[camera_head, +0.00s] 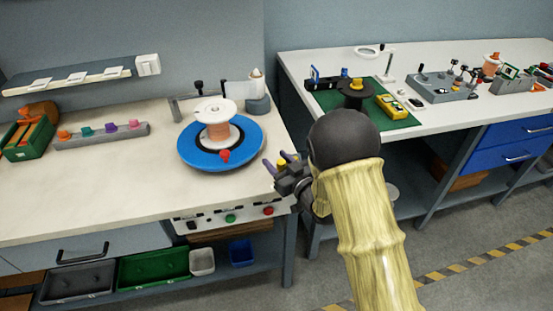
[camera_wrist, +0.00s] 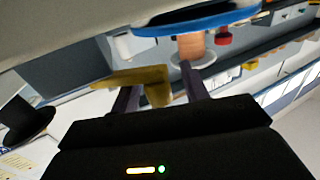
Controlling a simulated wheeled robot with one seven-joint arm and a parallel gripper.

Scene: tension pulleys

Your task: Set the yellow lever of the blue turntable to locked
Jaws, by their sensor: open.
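The blue turntable (camera_head: 191,154) lies on the left bench, with a copper-wound spool (camera_head: 217,132) and a red knob (camera_head: 225,155) on it. Its blue disc (camera_wrist: 195,25) shows at the top of the wrist view, upside down. The yellow lever (camera_wrist: 150,77) is in the wrist view, by the fingertips; part of it looks to lie between the two fingers. In the head view my gripper (camera_head: 277,162) is right of the turntable at the bench's right edge, largely hiding the lever. My gripper (camera_wrist: 160,86) is open. Contact with the lever and its setting cannot be told.
A rack of coloured knobs (camera_head: 100,135) and a green bin (camera_head: 28,138) stand at the left. A grey post with a white top (camera_head: 257,92) stands behind the turntable. The right bench (camera_head: 330,59) holds a green mat (camera_head: 398,117) and several devices.

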